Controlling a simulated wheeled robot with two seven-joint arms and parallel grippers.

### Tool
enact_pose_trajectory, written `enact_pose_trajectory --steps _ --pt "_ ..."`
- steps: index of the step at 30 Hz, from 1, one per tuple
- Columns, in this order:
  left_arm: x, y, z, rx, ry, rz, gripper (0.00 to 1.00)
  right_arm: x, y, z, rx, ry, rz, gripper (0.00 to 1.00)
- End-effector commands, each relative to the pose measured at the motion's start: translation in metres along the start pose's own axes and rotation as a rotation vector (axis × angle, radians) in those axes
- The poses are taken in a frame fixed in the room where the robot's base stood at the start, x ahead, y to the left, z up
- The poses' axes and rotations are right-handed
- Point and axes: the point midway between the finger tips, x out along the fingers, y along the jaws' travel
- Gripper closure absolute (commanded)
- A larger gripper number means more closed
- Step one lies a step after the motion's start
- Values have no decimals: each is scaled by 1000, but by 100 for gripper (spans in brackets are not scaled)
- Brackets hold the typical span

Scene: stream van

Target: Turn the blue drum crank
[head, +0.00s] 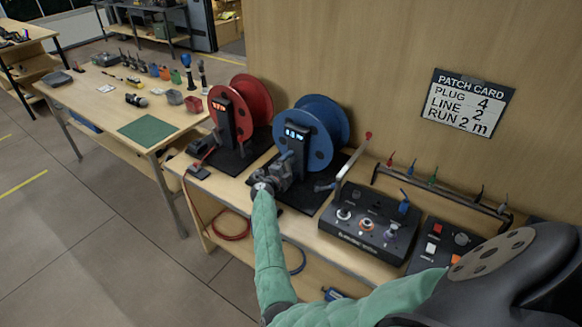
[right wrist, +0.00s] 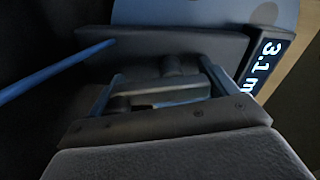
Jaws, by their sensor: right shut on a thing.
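The blue drum (head: 322,127) stands upright on a black base on the bench, behind a black post with a lit display (head: 297,132). In the right wrist view the display (right wrist: 264,64) reads 3.1 m. My right gripper (head: 284,166) is at the front of the blue drum, low beside the post. It is shut on the crank (head: 286,155), whose handle is mostly hidden by the fingers. The gripper's fingers also show in the right wrist view (right wrist: 163,92), with a dark part between them. My left gripper is out of view.
A red drum (head: 243,108) stands close to the left. A black control box (head: 365,228) with a raised lever is to the right. A blue cable (right wrist: 55,72) crosses the right wrist view. A patch card (head: 467,103) on the wall reads plug 4, line 2, run 2 m.

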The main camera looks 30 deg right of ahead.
Motion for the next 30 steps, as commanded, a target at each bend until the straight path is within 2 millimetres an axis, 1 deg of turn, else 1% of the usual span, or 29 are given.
enact_pose_trajectory --steps 24,25,27,30 --pt "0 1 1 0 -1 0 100 -1 1 1 -1 -2 2 38" --pt "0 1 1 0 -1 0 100 -1 1 1 -1 -2 2 13" --pt "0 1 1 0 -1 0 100 -1 1 1 -1 -1 2 0" --pt "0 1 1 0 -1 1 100 -1 1 0 -1 -1 1 0"
